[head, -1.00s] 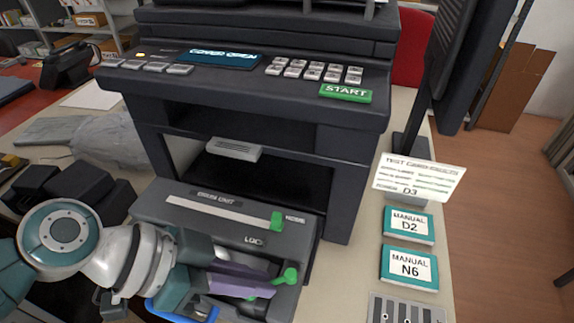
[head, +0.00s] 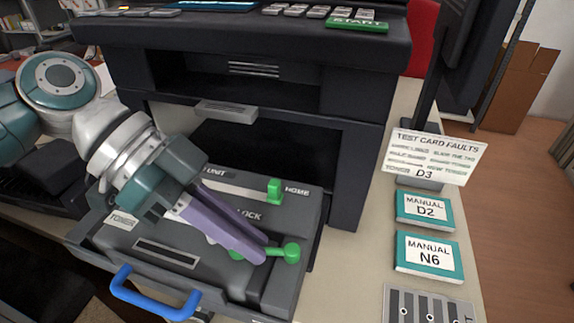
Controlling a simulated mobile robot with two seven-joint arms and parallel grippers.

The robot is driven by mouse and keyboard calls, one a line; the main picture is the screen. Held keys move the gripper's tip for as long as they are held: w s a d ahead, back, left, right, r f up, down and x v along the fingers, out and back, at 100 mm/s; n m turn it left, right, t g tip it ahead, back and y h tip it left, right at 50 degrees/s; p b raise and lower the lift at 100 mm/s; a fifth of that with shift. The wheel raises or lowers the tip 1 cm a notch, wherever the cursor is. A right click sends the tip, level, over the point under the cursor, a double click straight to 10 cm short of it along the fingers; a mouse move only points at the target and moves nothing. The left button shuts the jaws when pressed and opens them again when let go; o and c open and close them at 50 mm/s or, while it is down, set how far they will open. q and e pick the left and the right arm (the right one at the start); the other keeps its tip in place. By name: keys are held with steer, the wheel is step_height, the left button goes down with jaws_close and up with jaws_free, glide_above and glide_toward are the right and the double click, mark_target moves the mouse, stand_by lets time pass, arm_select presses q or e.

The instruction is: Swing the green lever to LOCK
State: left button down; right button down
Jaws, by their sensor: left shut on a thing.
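The green lever (head: 291,253) lies on the open drawer unit of the printer, its round knob pointing right. The LOCK label (head: 248,216) is just behind it, partly covered by my fingers. My left gripper (head: 262,249) reaches in from the left with its purple fingers shut on the lever, just left of the knob. The fingers hide part of the lever; a bit of green shows left of them. My right gripper is not in view.
A green slider (head: 275,190) stands near the HOME label behind the lever. A blue handle (head: 150,296) is at the drawer's front. The printer body (head: 365,90) rises behind. Manuals (head: 426,257) and a fault card (head: 436,157) are at the right.

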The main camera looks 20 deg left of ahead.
arm_select(q)
steer(key=m+b, duration=0.1)
steer(key=w+m+g+b, duration=0.1)
steer(key=b, duration=0.1)
steer(key=shift+f, duration=0.25)
steer(key=shift+w+r+m+g+b, duration=0.15)
steer(key=shift+r+m+g+b, duration=0.1)
steer(key=shift+m+g+b, duration=0.4)
steer(key=c, duration=1.2)
jaws_free()
steer(key=shift+c, duration=0.2)
steer(key=v, duration=1)
steer(key=shift+b, duration=0.35)
steer(key=shift+d+r, duration=0.1)
steer(key=shift+d, duration=0.05)
